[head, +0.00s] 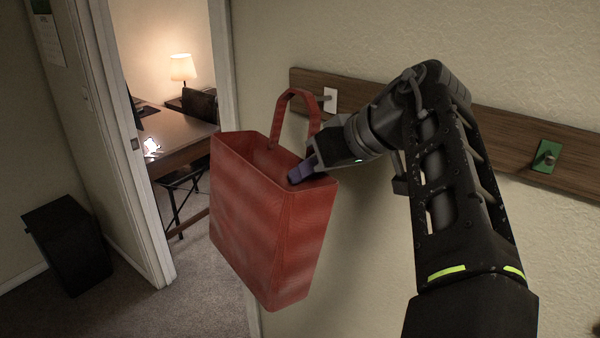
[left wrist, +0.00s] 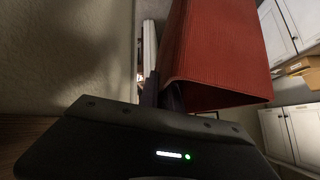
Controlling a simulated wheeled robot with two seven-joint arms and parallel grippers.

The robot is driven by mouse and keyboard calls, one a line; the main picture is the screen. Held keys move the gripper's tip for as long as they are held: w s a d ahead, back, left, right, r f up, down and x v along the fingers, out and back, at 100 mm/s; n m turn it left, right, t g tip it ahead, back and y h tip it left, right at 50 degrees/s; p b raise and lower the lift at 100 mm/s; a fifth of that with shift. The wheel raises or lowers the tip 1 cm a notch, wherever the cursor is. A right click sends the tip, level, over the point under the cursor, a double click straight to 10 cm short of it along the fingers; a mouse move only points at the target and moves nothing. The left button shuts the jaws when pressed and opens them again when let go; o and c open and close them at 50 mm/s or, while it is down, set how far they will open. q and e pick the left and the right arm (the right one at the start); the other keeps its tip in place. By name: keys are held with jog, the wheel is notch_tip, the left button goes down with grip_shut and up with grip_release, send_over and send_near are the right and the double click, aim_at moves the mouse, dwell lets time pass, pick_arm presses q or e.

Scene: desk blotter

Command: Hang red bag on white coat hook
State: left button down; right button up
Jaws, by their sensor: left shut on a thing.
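The red bag (head: 265,220) hangs tilted in the air in front of the wall in the head view, its handle loop standing up. My left gripper (head: 303,172) is shut on the bag's upper right rim. The white coat hook (head: 330,100) is on the wooden rail, just behind and right of the handle's top. The left wrist view shows the bag's red side (left wrist: 215,45) close beyond the fingers. My right gripper is not in view.
The wooden rail (head: 490,128) runs along the wall and carries a green hook (head: 545,156) at the right. A doorway at the left opens on a desk (head: 175,130) and a lit lamp (head: 182,68). A black bin (head: 68,245) stands on the floor.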

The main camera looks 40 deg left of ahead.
pick_arm(q)
jog(key=w+f+p, duration=0.1)
jog(key=w, duration=0.5)
jog(key=shift+w+f, duration=0.3)
jog(key=shift+w, duration=0.1)
dwell(0.3)
jog(key=shift+a, duration=0.1)
dwell(0.4)
jog(key=c, duration=1.5)
grip_release()
jog(key=shift+o, duration=0.2)
